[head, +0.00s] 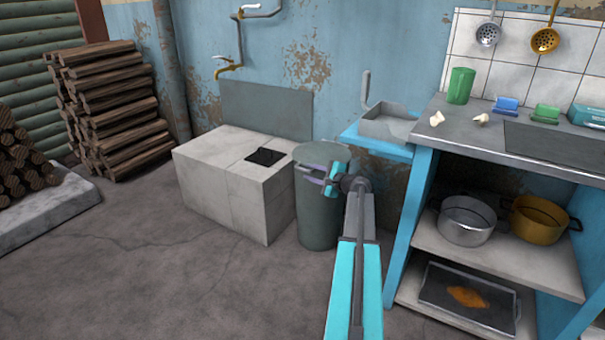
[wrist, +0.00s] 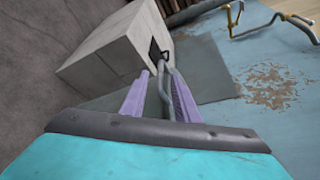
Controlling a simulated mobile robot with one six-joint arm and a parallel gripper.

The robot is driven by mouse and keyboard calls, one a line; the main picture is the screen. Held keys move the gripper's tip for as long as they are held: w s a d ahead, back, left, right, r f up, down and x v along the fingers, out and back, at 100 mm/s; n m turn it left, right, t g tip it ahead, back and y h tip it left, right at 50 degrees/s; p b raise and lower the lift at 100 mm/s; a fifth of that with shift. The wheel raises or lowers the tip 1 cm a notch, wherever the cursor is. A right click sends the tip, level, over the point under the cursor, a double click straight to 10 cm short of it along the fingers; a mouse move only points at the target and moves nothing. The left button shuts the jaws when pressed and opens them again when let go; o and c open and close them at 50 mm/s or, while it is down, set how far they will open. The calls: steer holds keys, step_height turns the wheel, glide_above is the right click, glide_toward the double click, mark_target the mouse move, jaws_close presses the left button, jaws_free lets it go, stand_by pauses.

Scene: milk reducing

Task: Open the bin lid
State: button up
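The bin (head: 319,222) is a grey-green cylinder standing upright on the floor, right of a pale block. Its round lid (head: 322,151) lies flat on top, so the bin looks closed. My gripper (head: 312,175) is at the bin's upper front, just below the lid, and hides part of the rim. In the wrist view, the two purple fingers of my gripper (wrist: 158,73) are apart. A thin grey bent bar (wrist: 164,84) runs between them, nearer the right finger. It looks like a handle, but I cannot tell whether the fingers touch it.
A blue-framed counter (head: 420,180) with pots is close on the right. Stacked logs (head: 112,110) stand far left. The floor at front left is clear.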

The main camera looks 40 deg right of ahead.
mark_target(305, 170)
steer(key=shift+b+x, duration=0.75)
steer(key=shift+x, duration=2.1)
steer(key=shift+a, duration=0.1)
jaws_close()
